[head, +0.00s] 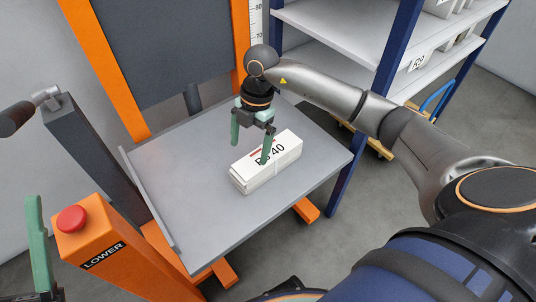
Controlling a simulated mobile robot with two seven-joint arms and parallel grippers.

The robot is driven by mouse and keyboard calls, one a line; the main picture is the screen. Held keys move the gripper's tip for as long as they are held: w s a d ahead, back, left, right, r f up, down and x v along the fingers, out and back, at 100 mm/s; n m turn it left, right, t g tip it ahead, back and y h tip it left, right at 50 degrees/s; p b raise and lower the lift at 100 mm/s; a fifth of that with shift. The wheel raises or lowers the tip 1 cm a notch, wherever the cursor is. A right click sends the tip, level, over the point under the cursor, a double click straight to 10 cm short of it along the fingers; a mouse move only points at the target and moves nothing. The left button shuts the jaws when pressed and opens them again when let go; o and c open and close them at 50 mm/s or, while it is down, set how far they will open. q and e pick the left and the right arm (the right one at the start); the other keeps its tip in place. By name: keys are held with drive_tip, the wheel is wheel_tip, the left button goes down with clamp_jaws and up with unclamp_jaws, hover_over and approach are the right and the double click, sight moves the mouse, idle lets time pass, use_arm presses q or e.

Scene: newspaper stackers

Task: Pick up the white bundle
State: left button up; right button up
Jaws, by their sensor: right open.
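The white bundle (258,174) lies on the grey platform (190,228) of the orange lift. It is a white block with black print on its top, partly hidden by a finger. My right gripper (250,152) is open. One green finger is in front of the bundle's top and the other is to its left, over the platform. I cannot tell whether the near finger touches the bundle. The green fingers of my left gripper (44,268) show only in part at the lower left corner, away from the platform.
An orange post with a red button (71,219) and a LOWER label stands at the front left. A dark post with a handle (30,112) rises on the left. A blue-framed shelf (330,32) with white bundles stands behind right. The platform is otherwise clear.

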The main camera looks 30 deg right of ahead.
drive_tip(key=w+d+r+m+h, duration=0.2)
drive_tip(key=d, duration=0.4)
drive_tip(key=shift+m, duration=0.3)
wheel_tip(320, 180, down, 7)
drive_tip(key=shift+d+r+b, duration=0.1)
drive_tip(key=shift+r+b, duration=0.05)
drive_tip(key=shift+b, duration=0.9)
drive_tip(key=shift+f, duration=0.45)
drive_tip(key=f+b, duration=0.1)
drive_tip(key=f, duration=0.1)
drive_tip(key=f+b, duration=0.1)
drive_tip(key=f, duration=0.1)
drive_tip(key=shift+s+d+f, duration=0.1)
drive_tip(key=shift+d+f, duration=0.05)
drive_tip(key=shift+d, duration=0.05)
drive_tip(key=shift+f, duration=0.3)
use_arm(q)
drive_tip(key=f, duration=0.1)
drive_tip(key=f+h, duration=0.1)
drive_tip(key=s, duration=0.1)
drive_tip(key=shift+d+f+h, duration=0.3)
drive_tip(key=shift+f, duration=0.1)
use_arm(e)
drive_tip(key=shift+c, duration=0.2)
clamp_jaws()
drive_tip(key=shift+r, duration=0.2)
